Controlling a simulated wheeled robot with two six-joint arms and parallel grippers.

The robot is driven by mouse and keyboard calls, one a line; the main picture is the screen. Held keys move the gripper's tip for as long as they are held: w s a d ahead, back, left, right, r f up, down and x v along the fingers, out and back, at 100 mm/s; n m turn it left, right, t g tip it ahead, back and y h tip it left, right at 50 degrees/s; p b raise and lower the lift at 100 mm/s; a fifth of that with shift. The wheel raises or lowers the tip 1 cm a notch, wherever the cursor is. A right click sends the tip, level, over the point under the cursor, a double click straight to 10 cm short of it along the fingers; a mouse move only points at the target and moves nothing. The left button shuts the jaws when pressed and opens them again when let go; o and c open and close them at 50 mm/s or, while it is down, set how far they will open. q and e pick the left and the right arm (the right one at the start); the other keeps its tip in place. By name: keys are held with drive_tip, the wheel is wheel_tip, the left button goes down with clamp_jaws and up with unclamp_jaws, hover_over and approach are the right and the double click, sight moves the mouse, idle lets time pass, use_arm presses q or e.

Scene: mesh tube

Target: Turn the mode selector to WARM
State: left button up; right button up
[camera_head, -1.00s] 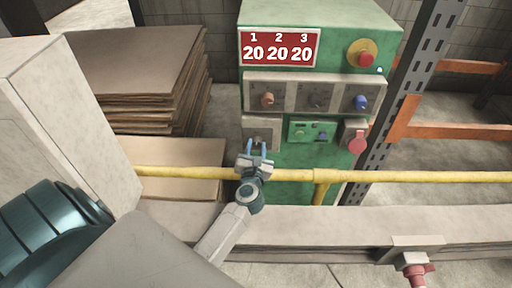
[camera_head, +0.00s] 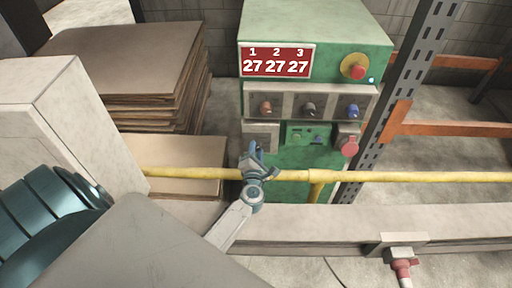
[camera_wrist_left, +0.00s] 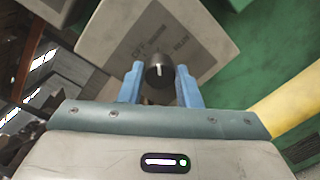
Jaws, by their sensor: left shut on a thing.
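The mode selector is a black round knob (camera_wrist_left: 158,74) with a white pointer line, on a pale plate (camera_wrist_left: 110,35) with a darker label. My left gripper (camera_wrist_left: 160,84) is shut on the knob, one blue finger on each side. The pointer line stands roughly upright in the wrist view. In the head view my left gripper (camera_head: 256,150) is in front of the lower left plate (camera_head: 262,134) of the green cabinet (camera_head: 310,25), and hides the knob. My right gripper is not in view.
A yellow pipe (camera_head: 420,177) crosses just below the plate, close to my gripper. A red display (camera_head: 277,62) reads 27 27 27. Orange, black and blue knobs (camera_head: 309,109) sit above. A red-on-yellow button (camera_head: 355,66) is at upper right. Cardboard (camera_head: 130,60) is stacked left.

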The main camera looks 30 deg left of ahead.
use_arm(q)
drive_tip(key=shift+m, duration=0.4)
drive_tip(key=o, duration=1)
drive_tip(key=b+v, duration=0.2)
drive_tip(key=v, duration=0.8)
drive_tip(key=shift+s+d, duration=0.2)
drive_tip(key=shift+s, duration=0.1)
